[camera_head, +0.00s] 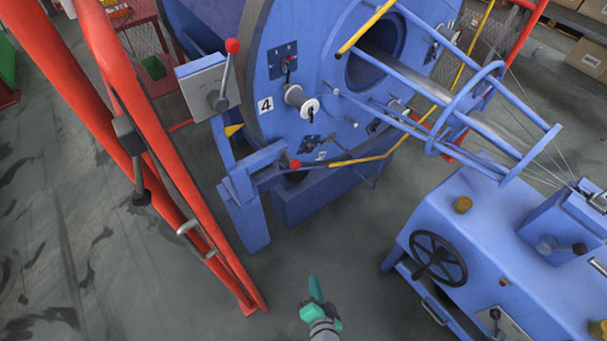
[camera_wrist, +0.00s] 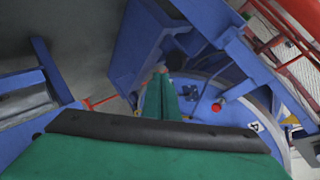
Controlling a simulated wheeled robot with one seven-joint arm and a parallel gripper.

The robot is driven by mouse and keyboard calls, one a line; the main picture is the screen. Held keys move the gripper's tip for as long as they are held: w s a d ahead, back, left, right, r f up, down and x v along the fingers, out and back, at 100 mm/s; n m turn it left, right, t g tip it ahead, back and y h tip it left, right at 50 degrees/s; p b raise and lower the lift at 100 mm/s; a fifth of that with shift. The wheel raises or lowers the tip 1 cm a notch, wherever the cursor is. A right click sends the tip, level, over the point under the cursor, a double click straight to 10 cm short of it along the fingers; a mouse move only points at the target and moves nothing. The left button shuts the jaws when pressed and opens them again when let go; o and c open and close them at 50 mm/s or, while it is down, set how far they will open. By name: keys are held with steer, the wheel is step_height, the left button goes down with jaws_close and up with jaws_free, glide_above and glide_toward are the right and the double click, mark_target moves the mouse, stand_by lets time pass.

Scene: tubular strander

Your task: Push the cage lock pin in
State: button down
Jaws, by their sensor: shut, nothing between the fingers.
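A red knob (camera_head: 294,164) sits at the end of a blue bracket (camera_head: 262,158) on a post beside the big blue cage disc (camera_head: 268,125). It looks like the cage lock pin's head, but I cannot be sure; its shaft and depth are hidden. A red knob (camera_wrist: 217,107) also shows in the wrist view, right of my fingers; I cannot tell if it is the same one. My teal gripper (camera_head: 315,285) is low at the bottom centre, well apart from the bracket. Its fingers (camera_wrist: 161,85) are together and empty, pointing toward the blue machine.
A grey box (camera_head: 205,84) with a red-knobbed lever stands above the bracket. Red rails (camera_head: 150,130) run down the left. A blue cabinet (camera_head: 465,230) with a black handwheel (camera_head: 438,259) stands at the right. Floor between them is clear.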

steer(key=w+m+y, duration=0.1)
steer(key=w+y, duration=0.1)
steer(key=w, duration=0.5)
steer(key=t+y, duration=0.3)
steer(key=y, duration=0.4)
glide_toward(297, 167)
steer(key=shift+m, duration=0.4)
steer(key=x, duration=0.6)
steer(key=shift+w+a+f, duration=0.1)
steer(key=shift+w, duration=0.15)
